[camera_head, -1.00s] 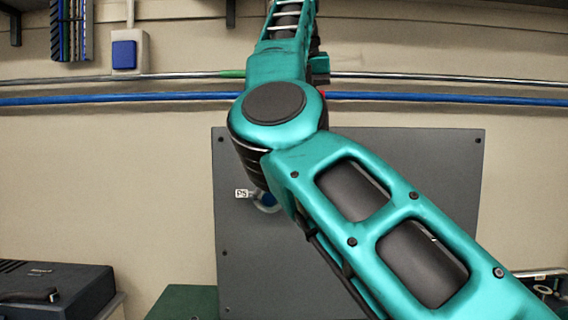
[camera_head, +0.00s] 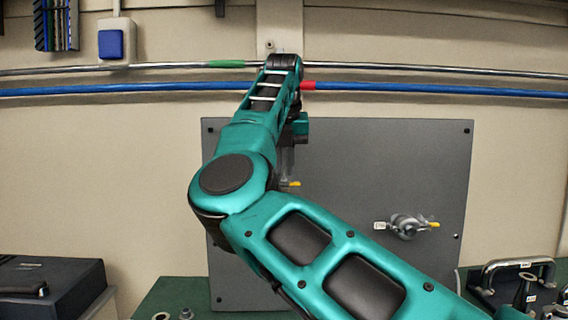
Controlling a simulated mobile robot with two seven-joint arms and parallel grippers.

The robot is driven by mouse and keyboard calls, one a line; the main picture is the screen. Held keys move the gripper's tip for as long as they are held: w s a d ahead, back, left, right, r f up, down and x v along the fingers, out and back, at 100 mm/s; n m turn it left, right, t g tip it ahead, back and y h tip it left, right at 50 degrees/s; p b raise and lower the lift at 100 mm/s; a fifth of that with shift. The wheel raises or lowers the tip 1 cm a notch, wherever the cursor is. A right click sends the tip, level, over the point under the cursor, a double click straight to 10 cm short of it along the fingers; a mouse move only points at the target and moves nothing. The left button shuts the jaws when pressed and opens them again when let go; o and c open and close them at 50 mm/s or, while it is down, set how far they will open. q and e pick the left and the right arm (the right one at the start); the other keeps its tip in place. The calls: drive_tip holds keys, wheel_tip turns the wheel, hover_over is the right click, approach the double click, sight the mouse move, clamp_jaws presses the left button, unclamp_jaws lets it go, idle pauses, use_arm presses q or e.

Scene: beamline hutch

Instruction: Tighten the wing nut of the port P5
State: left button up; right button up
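The port P5 and its wing nut do not show now; my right arm's elbow covers that part of the grey panel (camera_head: 345,150). My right arm comes in from the lower right, bends at the elbow and reaches up over the panel. Its wrist is near the wall pipes. My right gripper (camera_head: 287,158) hangs in front of the upper middle of the panel, partly behind my forearm. Its fingers are too hidden to tell whether they are open. A yellow-ended part (camera_head: 291,184) shows just below it. My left gripper is not in view.
A metal port fitting with a yellow end (camera_head: 409,226) and an unreadable label sits on the panel's right. A blue pipe (camera_head: 450,88) and a steel pipe run above. A black case (camera_head: 50,285) stands lower left. Metal parts lie on the green bench (camera_head: 165,295) and at lower right.

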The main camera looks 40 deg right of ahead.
clamp_jaws()
drive_tip(key=shift+m, duration=0.3)
idle(0.4)
drive_tip(key=m+g, duration=0.1)
drive_tip(key=m, duration=0.2)
drive_tip(key=m+g+h, duration=0.1)
drive_tip(key=m, duration=0.2)
drive_tip(key=w+m+g, duration=0.1)
drive_tip(key=m, duration=0.3)
drive_tip(key=shift+a+g+h, duration=0.1)
drive_tip(key=shift+g+h, duration=0.2)
drive_tip(key=shift+m+g, duration=0.3)
drive_tip(key=shift+m, duration=0.5)
unclamp_jaws()
